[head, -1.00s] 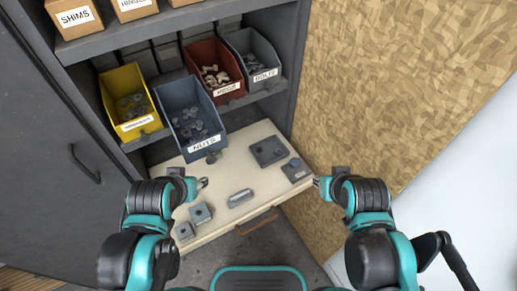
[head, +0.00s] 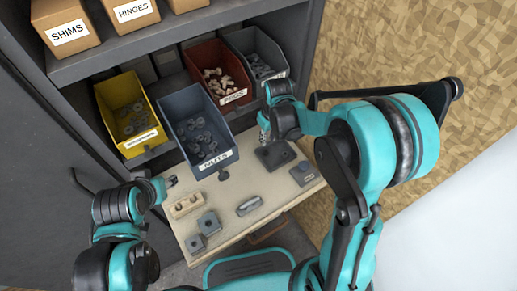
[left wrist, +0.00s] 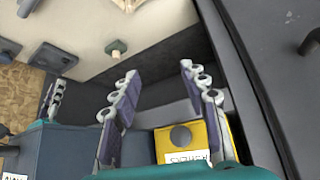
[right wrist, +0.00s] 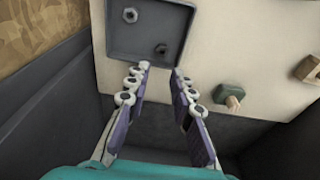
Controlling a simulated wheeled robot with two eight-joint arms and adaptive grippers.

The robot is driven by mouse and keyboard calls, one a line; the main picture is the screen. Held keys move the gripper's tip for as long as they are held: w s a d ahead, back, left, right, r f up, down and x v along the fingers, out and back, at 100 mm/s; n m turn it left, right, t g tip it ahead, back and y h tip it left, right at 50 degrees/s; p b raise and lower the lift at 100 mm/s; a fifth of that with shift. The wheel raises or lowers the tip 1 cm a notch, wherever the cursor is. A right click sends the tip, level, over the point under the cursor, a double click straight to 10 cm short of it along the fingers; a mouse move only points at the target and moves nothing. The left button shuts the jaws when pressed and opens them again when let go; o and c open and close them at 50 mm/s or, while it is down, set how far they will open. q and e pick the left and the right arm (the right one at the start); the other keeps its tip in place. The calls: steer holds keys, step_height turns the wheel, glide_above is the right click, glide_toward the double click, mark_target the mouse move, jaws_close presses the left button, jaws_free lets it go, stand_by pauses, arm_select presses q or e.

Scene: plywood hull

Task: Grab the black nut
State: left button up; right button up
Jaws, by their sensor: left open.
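Two small dark nuts lie in a square dark grey tray in the right wrist view. One nut (right wrist: 130,14) is at the far left of the tray and the other nut (right wrist: 161,49), which looks darker, is near its edge closest to my fingers. My right gripper (right wrist: 161,69) is open and empty, its fingertips close to the tray's near edge. In the head view my right gripper (head: 265,137) is over the back left of the tray (head: 272,160). My left gripper (head: 172,182) is open and empty near the board's left edge; its fingers (left wrist: 158,70) show apart.
A blue NUTS bin (head: 193,125), yellow bin (head: 124,110), red PEGS bin (head: 218,75) and grey bin (head: 257,55) stand on the shelf. The pale board (head: 225,225) carries a wooden block (head: 187,205), grey blocks and a grey bar (head: 249,205). A plywood wall rises at right.

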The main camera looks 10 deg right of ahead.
mark_target(266, 151)
steer(key=shift+w+a+f, duration=0.1)
steer(key=shift+w+f, duration=0.05)
steer(key=shift+f, duration=0.25)
steer(key=shift+w+a+f, duration=0.1)
steer(key=shift+w+f, duration=0.05)
steer(key=shift+f, duration=0.25)
step_height(266, 151, down, 7)
steer(key=b, duration=0.4)
steer(key=shift+c, duration=1)
steer(key=c, duration=0.3)
